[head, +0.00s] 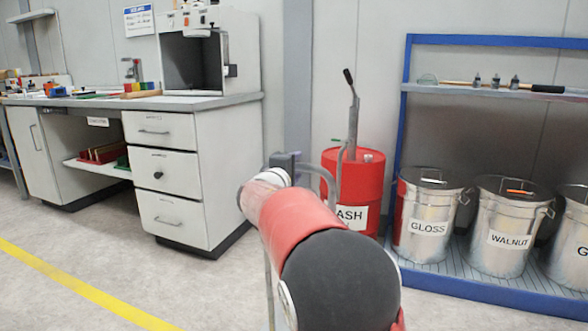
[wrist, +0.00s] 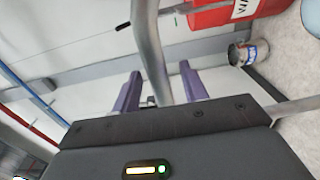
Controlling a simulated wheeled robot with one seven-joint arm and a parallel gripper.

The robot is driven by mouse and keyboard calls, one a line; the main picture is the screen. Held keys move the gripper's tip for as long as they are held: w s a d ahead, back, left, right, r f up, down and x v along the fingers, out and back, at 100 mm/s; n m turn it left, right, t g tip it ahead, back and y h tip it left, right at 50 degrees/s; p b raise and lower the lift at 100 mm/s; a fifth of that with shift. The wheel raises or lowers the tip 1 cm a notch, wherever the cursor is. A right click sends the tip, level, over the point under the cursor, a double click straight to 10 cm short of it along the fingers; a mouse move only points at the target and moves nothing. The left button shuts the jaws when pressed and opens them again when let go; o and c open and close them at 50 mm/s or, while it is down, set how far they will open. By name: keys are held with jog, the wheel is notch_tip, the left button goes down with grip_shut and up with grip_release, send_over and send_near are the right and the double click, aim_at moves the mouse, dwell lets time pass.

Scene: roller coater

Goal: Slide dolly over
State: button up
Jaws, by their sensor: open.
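A grey tubular handle (head: 325,178), which looks like the dolly's, rises beside the red drum and shows partly behind my arm. The dolly's base is hidden. In the wrist view a grey tube (wrist: 148,38) runs between the two purple fingers of my gripper (wrist: 158,80). The fingers are open, one on each side of the tube; I cannot tell whether either touches it. In the head view my arm covers most of the gripper. The red drum (head: 352,178), with a label partly reading "ASH" and a pump lever on top, stands behind; it also shows in the wrist view (wrist: 235,12).
A blue rack (head: 480,289) with metal buckets, including GLOSS (head: 428,205) and WALNUT (head: 507,255), stands at right. A grey workbench (head: 190,180) with drawers is at left. The floor (head: 130,260) by the yellow line is clear. A small can (wrist: 248,53) lies near the drum in the wrist view.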

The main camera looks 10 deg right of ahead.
jog(key=shift+w+d, duration=0.25)
jog(key=shift+w, duration=0.1)
jog(key=shift+c, duration=0.4)
grip_shut()
dwell(0.9)
